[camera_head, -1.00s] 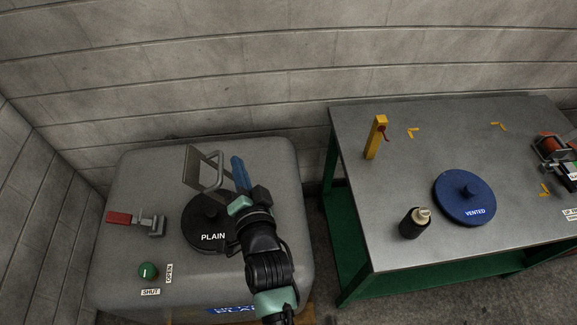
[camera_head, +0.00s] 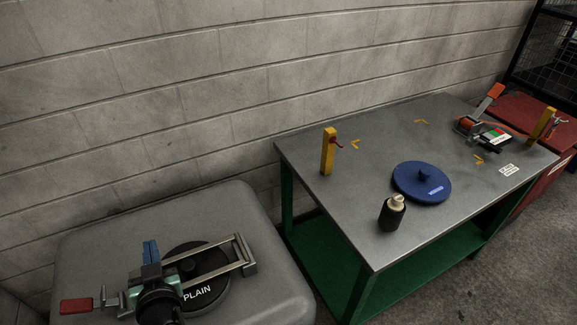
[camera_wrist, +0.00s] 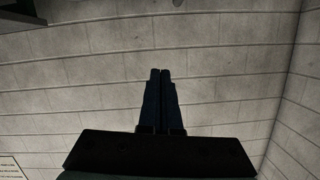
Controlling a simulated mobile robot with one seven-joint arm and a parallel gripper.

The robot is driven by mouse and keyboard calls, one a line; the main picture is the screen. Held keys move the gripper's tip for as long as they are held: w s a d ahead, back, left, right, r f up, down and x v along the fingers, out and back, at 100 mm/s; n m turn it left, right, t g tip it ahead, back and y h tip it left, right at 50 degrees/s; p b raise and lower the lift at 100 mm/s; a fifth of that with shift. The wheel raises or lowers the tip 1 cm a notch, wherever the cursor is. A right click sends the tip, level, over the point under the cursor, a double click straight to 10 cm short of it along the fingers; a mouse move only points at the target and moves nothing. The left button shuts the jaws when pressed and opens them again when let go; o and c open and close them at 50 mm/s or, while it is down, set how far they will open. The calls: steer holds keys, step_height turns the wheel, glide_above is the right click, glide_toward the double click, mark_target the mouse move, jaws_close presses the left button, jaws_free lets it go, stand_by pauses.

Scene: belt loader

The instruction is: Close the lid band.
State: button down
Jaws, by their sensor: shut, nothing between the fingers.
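The lid band, a pale metal frame (camera_head: 212,274), lies low across the black lid marked PLAIN (camera_head: 208,293) on the grey loader body (camera_head: 80,246). Its right end sits by a bracket; its left end is hidden behind my arm. A latch with a red handle (camera_head: 76,306) lies flat at the left, its metal part close to my arm. In the wrist view the fingers (camera_wrist: 160,75) are together and empty, pointing at the wall.
A green-legged table (camera_head: 375,235) stands at the right with a yellow post (camera_head: 328,152), a blue lid (camera_head: 421,182), a black bottle (camera_head: 392,213) and an orange-handled device (camera_head: 484,125). A red box (camera_head: 535,125) is beyond. A block wall (camera_head: 240,80) runs behind.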

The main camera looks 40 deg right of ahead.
steer(key=a+f+b, duration=0.1)
steer(key=b, duration=0.1)
steer(key=f+n+b, duration=0.1)
steer(key=f+b, duration=0.1)
steer(key=w+a+f+n+b, duration=0.1)
steer(key=f+b, duration=0.1)
steer(key=shift+a+f+h, duration=0.25)
steer(key=shift+a+h, duration=0.1)
steer(key=shift+h, duration=0.05)
steer(key=f+b, duration=0.1)
steer(key=a+f+n+b, duration=0.1)
steer(key=b, duration=0.1)
steer(key=shift+f, duration=0.15)
